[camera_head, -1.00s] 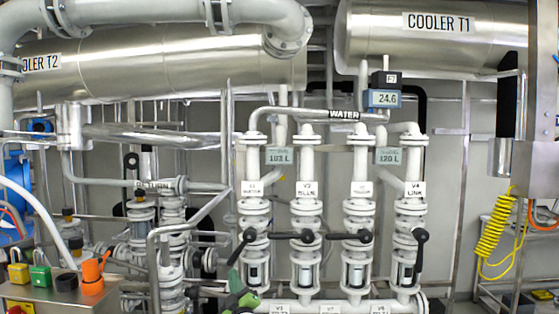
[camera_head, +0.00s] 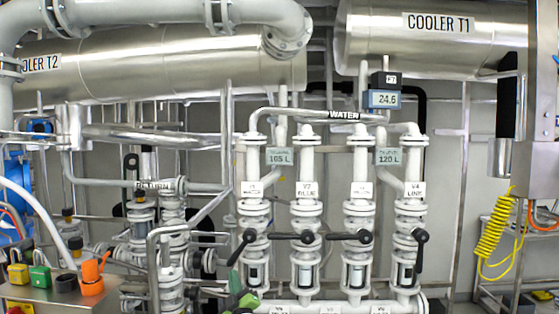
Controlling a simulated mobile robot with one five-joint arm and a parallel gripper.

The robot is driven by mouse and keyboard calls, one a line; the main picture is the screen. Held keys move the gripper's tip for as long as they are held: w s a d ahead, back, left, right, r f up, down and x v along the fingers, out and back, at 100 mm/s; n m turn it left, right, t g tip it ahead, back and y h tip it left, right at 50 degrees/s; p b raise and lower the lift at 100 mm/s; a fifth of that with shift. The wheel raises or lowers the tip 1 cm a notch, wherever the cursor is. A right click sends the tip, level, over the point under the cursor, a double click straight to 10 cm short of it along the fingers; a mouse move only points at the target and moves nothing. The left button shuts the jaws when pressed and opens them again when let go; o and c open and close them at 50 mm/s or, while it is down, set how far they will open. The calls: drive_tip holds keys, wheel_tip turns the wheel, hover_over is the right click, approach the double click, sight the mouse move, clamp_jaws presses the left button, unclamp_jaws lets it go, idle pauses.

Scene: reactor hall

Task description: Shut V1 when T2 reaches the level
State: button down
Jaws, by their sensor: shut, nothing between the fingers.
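Valve V1 (camera_head: 249,236) is on the leftmost of the white vertical pipes; its black lever (camera_head: 240,248) slants down to the left. Cooler T2 (camera_head: 165,62) is the big steel cylinder at the upper left. The left grey display (camera_head: 279,157) reads 105 L, and the right one (camera_head: 388,157) reads 120 L; their small captions are too blurred to read. My gripper (camera_head: 245,301), green and dark, is at the bottom edge below V1's lever, shut and empty, apart from the lever. Part of it is cut off by the frame.
The levers of V2 (camera_head: 290,236) and V3 (camera_head: 346,236) lie level; V4's (camera_head: 419,255) hangs down. Cooler T1 (camera_head: 435,45) is at the upper right. A flow display (camera_head: 384,99) reads 24.6. A steel box (camera_head: 60,292) with padlocks stands at the lower left.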

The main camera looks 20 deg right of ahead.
drive_tip(key=c, duration=1.8)
unclamp_jaws()
drive_tip(key=shift+o, duration=2.6)
drive_tip(key=a+n+y, duration=0.1)
drive_tip(key=n+y, duration=0.1)
drive_tip(key=n, duration=0.1)
drive_tip(key=s+a+n+y, duration=0.1)
drive_tip(key=a+n+y, duration=0.1)
drive_tip(key=n, duration=0.2)
drive_tip(key=s+a+r+n+y+p, duration=0.1)
drive_tip(key=n, duration=0.3)
drive_tip(key=shift+a+r+g+y, duration=0.1)
drive_tip(key=shift+a+g+y, duration=0.2)
drive_tip(key=shift+y, duration=0.1)
drive_tip(key=n+g+p, duration=0.5)
drive_tip(key=n+p, duration=0.5)
drive_tip(key=n, duration=0.3)
approach(236, 259)
drive_tip(key=x, duration=1.1)
drive_tip(key=shift+w, duration=0.25)
